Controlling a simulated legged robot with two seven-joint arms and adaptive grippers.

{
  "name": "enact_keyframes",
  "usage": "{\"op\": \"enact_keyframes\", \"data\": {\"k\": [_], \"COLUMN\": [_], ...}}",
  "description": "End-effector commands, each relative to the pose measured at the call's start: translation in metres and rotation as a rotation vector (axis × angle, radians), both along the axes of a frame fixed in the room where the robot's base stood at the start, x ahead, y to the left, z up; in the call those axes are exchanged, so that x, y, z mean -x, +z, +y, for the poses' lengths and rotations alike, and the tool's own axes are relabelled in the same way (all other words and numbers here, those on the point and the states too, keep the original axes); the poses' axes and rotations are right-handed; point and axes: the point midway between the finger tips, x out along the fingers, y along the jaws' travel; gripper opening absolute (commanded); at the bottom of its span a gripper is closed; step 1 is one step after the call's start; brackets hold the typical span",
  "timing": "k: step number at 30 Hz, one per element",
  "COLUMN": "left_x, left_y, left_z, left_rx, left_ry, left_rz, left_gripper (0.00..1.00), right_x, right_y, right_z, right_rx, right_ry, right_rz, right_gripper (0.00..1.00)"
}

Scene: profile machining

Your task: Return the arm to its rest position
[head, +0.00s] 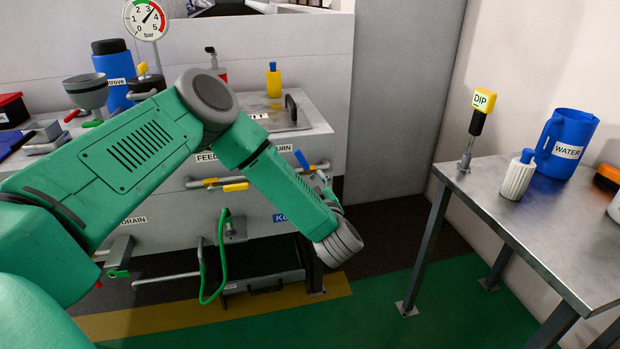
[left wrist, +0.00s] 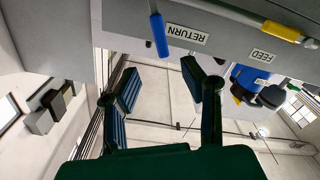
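My left arm (head: 280,190) comes in from the left of the head view, bent at a raised elbow, with its forearm sloping down to the right in front of the grey machine (head: 265,215). Its gripper is mostly hidden behind the forearm there. In the left wrist view my left gripper (left wrist: 160,82) shows two fingers spread well apart with nothing between them. The blue RETURN handle (left wrist: 158,34) and the yellow FEED handle (left wrist: 282,31) appear upside down beyond the fingers. My right gripper is in neither view.
A steel table (head: 568,230) at the right bears a blue WATER jug (head: 566,140), a white bottle (head: 518,176) and a yellow DIP tag (head: 484,100). A green hose (head: 202,270) hangs on the machine front. Green floor (head: 400,300) lies clear between machine and table.

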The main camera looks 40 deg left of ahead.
Motion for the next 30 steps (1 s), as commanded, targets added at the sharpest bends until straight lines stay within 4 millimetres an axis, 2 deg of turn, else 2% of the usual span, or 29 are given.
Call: {"op": "enact_keyframes", "data": {"k": [15, 17, 20, 23, 25, 27, 29, 30], "left_x": [0.0, 0.0, 0.004, 0.024, 0.053, 0.091, 0.13, 0.158], "left_y": [-0.001, -0.006, -0.027, -0.064, -0.095, -0.124, -0.146, -0.158], "left_z": [-0.002, -0.01, -0.043, -0.091, -0.125, -0.15, -0.163, -0.168], "left_rx": [0.001, 0.006, 0.026, 0.059, 0.088, 0.115, 0.139, 0.153], "left_ry": [-0.009, -0.045, -0.188, -0.408, -0.572, -0.715, -0.817, -0.876], "left_rz": [0.004, 0.022, 0.1, 0.251, 0.393, 0.55, 0.693, 0.791], "left_gripper": [0.37, 0.37, 0.37, 0.37, 0.37, 0.37, 0.37, 0.37], "right_x": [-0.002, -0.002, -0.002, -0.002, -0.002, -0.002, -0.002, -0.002], "right_y": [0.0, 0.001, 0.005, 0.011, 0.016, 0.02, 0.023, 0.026], "right_z": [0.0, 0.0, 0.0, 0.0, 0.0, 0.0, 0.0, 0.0], "right_rx": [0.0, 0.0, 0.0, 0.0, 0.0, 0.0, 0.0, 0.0], "right_ry": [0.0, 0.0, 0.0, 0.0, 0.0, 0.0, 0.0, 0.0], "right_rz": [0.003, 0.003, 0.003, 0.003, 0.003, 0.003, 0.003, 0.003], "right_gripper": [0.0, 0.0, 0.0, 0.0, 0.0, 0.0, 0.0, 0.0]}}
